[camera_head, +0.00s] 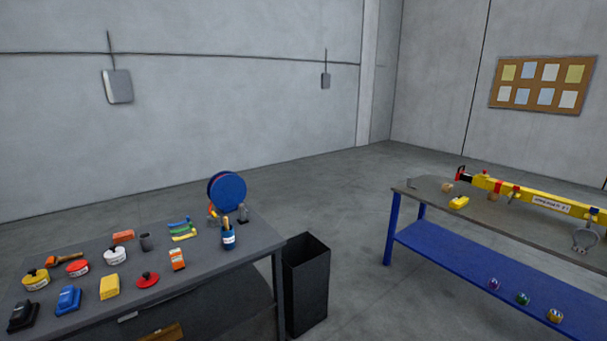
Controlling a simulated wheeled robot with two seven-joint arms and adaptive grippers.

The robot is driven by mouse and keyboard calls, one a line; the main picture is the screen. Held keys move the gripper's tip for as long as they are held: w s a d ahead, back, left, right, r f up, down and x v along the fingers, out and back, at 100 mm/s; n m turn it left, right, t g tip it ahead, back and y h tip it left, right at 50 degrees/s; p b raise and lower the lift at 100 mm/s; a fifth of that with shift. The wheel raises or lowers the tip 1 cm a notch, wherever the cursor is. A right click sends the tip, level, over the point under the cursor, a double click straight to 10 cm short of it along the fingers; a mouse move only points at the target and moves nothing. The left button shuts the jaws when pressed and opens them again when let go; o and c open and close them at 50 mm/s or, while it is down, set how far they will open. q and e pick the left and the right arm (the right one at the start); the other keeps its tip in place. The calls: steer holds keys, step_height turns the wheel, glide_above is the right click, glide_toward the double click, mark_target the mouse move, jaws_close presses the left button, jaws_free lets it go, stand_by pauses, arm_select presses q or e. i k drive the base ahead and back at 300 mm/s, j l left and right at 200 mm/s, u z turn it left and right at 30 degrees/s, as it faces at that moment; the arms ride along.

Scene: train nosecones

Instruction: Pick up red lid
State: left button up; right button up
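A round red lid (148,281) with a small knob on top lies on the dark grey table (215,280) at the left, near its front edge. A low tin with a red top (77,267) stands further left on the same table. Neither of my grippers is in view, so their distance from the lid and their state do not show.
A black bin (306,284) stands at the table's right end. A blue-framed bench (465,258) is at the right, with open floor between.

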mark_target(148, 279)
steer(key=j+u, duration=0.15)
steer(key=u, duration=1.05)
